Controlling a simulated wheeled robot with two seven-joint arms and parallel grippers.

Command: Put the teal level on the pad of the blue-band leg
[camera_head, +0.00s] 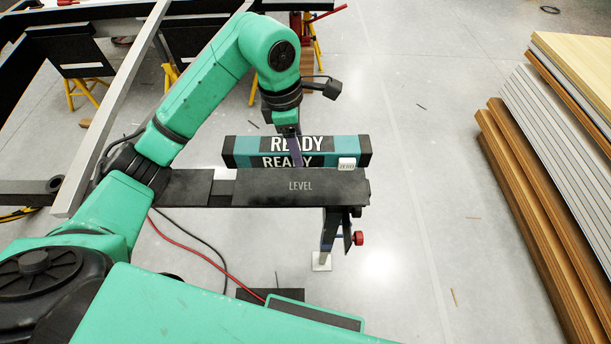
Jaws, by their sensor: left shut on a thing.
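The teal level (250,153) is a long bar with black ends, "READY" lettering and a small white "ZERO" button. It lies crosswise in the middle of the view. My left gripper (296,151) comes down from above and is shut on the level near its middle. A dark flat pad marked "LEVEL" (335,190) is just in front of and below the bar. I cannot tell whether the level touches it. A leg (328,232) with a red knob stands under the pad's right part. Its band is mostly hidden. My right gripper is out of view.
A grey chassis beam (118,105) runs along the left. Stacked boards (540,210) stand at the right. Red and black cables (205,256) hang to the floor left of the leg. The floor (430,190) between the pad and the boards is mostly clear.

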